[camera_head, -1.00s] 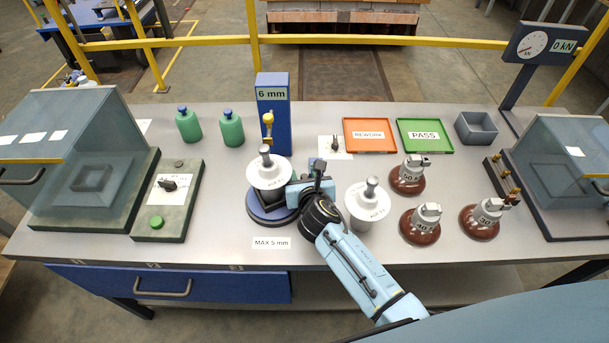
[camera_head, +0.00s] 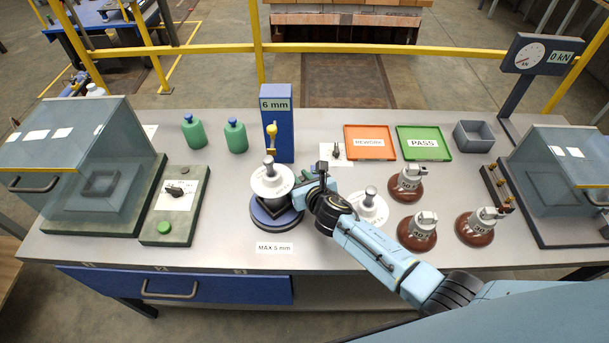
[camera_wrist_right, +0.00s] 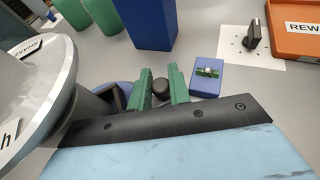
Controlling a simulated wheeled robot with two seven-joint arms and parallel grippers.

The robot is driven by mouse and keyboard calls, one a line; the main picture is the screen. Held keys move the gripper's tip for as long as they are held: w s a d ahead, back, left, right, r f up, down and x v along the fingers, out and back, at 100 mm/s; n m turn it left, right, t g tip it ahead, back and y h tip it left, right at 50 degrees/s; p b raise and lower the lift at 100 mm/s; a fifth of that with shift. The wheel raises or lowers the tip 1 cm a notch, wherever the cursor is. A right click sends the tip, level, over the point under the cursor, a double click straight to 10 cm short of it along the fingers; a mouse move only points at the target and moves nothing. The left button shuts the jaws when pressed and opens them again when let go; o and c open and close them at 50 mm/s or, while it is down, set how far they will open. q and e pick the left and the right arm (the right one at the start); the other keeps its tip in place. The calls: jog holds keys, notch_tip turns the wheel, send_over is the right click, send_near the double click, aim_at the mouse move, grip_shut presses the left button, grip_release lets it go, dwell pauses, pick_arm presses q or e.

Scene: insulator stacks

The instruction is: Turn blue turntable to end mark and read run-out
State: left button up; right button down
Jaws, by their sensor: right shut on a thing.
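The blue turntable (camera_head: 268,224) stands left of the table's middle and carries a white insulator stack (camera_head: 270,183) with a grey top pin. My right gripper (camera_head: 305,178) is at the turntable's right rear side. In the right wrist view its green fingers stand on either side of a round black knob (camera_wrist_right: 160,87), shut on it. The insulator's white disc (camera_wrist_right: 38,85) fills the left of that view. A blue post (camera_head: 278,145) behind the turntable reads "6 mm" and has a yellow probe. A small blue block (camera_wrist_right: 206,76) with a green and silver part is just beyond the fingers. My left gripper is not seen.
A "MAX 5 mm" label (camera_head: 275,248) lies in front. Another white insulator (camera_head: 370,210) stands close behind my right arm. Brown insulators (camera_head: 416,232), a REWORK tray (camera_head: 370,155) and a PASS tray (camera_head: 422,157) are to the right. A control box (camera_head: 175,205) stands left.

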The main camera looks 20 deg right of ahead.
jog(key=shift+a, duration=0.1)
jog(key=c, duration=1.3)
grip_release()
